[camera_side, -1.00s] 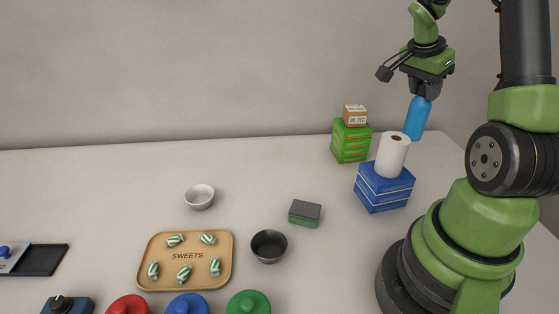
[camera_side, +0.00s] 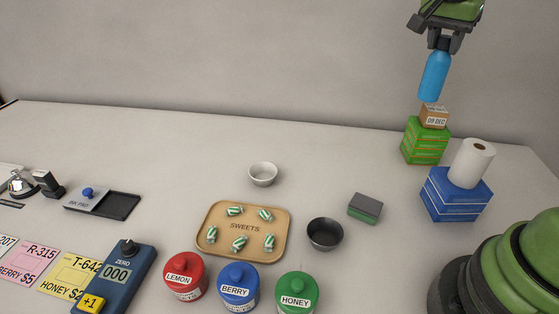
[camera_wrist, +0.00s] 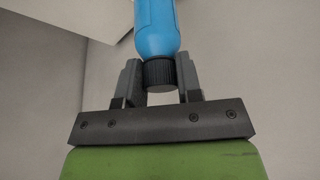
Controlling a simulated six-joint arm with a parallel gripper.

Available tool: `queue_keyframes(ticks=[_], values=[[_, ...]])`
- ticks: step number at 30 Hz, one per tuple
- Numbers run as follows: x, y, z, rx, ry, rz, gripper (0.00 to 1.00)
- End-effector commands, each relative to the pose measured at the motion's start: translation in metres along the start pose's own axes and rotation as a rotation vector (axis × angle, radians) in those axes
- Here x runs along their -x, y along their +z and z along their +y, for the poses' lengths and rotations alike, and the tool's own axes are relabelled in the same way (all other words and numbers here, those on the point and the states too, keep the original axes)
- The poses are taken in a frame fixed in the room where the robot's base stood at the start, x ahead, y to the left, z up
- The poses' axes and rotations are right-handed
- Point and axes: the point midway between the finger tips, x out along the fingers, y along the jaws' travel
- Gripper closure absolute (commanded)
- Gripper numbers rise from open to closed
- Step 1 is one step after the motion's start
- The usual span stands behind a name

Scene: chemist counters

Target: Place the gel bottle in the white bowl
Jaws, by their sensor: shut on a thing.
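The gel bottle (camera_side: 434,77) is blue and hangs below my gripper (camera_side: 440,48), well above the counter at the back right. In the side view it appears just above the small brown box. In the wrist view the bottle (camera_wrist: 156,28) has a dark ribbed cap between the two fingers of my gripper (camera_wrist: 160,84), which is shut on it. The white bowl (camera_side: 263,175) stands on the counter behind the sweets tray, far to the left of the bottle. No contents show in the bowl.
A brown box (camera_side: 434,116) sits on green boxes (camera_side: 425,141). A white roll (camera_side: 471,162) stands on blue boxes (camera_side: 455,194). A dark bowl (camera_side: 325,234), a sponge (camera_side: 365,208), the sweets tray (camera_side: 283,243) and lidded jars (camera_side: 238,287) are nearer.

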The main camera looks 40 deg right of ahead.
Motion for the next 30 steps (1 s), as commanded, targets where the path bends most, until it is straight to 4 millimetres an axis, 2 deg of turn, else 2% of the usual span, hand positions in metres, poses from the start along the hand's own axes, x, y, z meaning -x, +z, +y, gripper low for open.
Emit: queue_keyframes(ticks=[1,6,9,12,15,21,27,30], values=[[0.006,0.015,-0.026,0.081,-0.034,0.000,1.00],[0.031,0.075,-0.100,0.349,-0.145,0.002,1.00],[0.049,0.118,-0.134,0.500,-0.210,0.003,1.00],[0.067,0.163,-0.159,0.643,-0.270,0.004,1.00],[0.082,0.203,-0.175,0.760,-0.321,0.005,1.00],[0.103,0.258,-0.190,0.914,-0.387,0.006,1.00],[0.117,0.295,-0.194,1.017,-0.433,0.008,1.00],[0.104,0.296,-0.194,1.013,-0.425,0.008,1.00]])
